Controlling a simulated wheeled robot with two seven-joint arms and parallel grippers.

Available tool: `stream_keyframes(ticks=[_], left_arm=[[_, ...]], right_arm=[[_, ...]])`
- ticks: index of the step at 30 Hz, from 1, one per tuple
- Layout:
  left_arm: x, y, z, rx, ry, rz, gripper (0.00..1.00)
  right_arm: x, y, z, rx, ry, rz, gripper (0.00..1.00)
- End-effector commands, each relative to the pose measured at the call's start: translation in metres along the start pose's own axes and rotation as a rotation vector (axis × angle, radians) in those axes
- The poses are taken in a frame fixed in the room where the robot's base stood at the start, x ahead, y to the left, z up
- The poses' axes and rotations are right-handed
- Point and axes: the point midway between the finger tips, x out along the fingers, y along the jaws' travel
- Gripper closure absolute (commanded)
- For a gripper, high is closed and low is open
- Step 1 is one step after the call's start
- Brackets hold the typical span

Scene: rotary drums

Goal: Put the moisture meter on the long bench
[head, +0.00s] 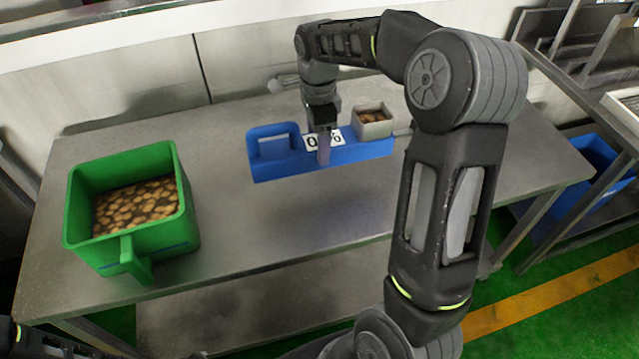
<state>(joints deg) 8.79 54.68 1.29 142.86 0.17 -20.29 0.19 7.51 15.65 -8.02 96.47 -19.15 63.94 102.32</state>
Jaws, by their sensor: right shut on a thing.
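The moisture meter is a long blue device (280,162) with a raised loop at its left end. It has a white display panel with black characters, partly hidden by my fingers, and a small beige cup (372,122) of brown pieces at its right end. My right gripper (323,148) points down and is shut on the middle of the meter. The meter is over the long bench (240,265), a grey metal table. A dark shadow lies below and in front of it; I cannot tell for sure whether it touches the top. My left gripper is out of view.
A green bin (100,245) of brown pieces stands on the bench's left part, its handle toward me. A metal rack with a blue crate (598,160) stands at right. The bench front middle is clear.

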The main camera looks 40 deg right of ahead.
Motion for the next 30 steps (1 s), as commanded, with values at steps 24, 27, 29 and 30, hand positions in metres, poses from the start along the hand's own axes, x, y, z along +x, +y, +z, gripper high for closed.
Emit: stream_keyframes(ticks=[24, 27, 29, 30], left_arm=[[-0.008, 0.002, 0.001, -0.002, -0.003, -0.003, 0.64], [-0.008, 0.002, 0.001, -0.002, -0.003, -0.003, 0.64], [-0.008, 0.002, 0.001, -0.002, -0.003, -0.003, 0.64], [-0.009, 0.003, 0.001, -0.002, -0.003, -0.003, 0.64]], right_arm=[[0.062, -0.001, 0.001, -0.005, 0.0, -0.003, 1.0], [0.062, -0.001, 0.001, -0.006, 0.0, -0.003, 1.0], [0.062, -0.001, 0.001, -0.006, 0.0, -0.003, 1.0], [0.062, -0.001, 0.001, -0.006, 0.0, -0.003, 1.0]])
